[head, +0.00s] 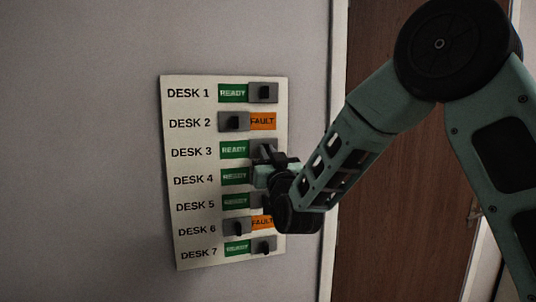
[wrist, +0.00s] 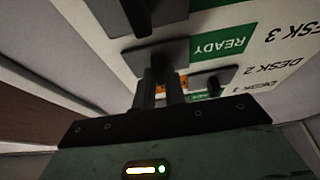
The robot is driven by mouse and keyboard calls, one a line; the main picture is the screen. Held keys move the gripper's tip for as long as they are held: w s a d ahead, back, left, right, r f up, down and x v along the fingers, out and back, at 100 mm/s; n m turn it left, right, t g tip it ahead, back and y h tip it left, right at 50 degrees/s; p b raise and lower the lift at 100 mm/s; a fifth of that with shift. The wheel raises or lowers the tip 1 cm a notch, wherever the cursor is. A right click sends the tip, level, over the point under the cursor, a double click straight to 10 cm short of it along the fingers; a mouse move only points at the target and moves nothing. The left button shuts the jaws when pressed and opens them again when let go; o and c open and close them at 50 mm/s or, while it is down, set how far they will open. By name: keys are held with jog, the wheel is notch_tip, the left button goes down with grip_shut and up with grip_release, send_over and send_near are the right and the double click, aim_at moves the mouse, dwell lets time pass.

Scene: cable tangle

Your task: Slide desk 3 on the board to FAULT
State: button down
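The white board (head: 195,250) hangs on the wall with rows for DESK 1 to DESK 7. The DESK 3 row shows green READY (head: 233,150), with its grey slider (head: 257,145) on the right; no FAULT shows there. My gripper (head: 266,160) is at this slider and covers part of it. In the wrist view, which is turned over, my two fingers (wrist: 160,88) reach to a grey slider plate (wrist: 150,58) beside a READY label (wrist: 222,46). The fingers are close together. The knob is hidden at them, and I cannot tell whether they grip it.
The DESK 2 slider (head: 233,122) is at the left with orange FAULT showing, as on DESK 6 (head: 237,227). The DESK 4 READY label (head: 234,176) is just below, its slider hidden by my gripper. A brown door (head: 375,240) stands to the right.

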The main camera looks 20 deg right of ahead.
jog(key=a+b, duration=0.4)
jog(key=a, duration=0.3)
jog(key=shift+a+f, duration=0.1)
jog(key=shift+a, duration=0.1)
jog(key=shift+a+r, duration=0.2)
jog(key=shift+a, duration=0.1)
jog(key=c, duration=1.4)
grip_release()
jog(key=shift+a, duration=0.15)
jog(key=shift+c, duration=0.2)
jog(key=shift+b, duration=0.3)
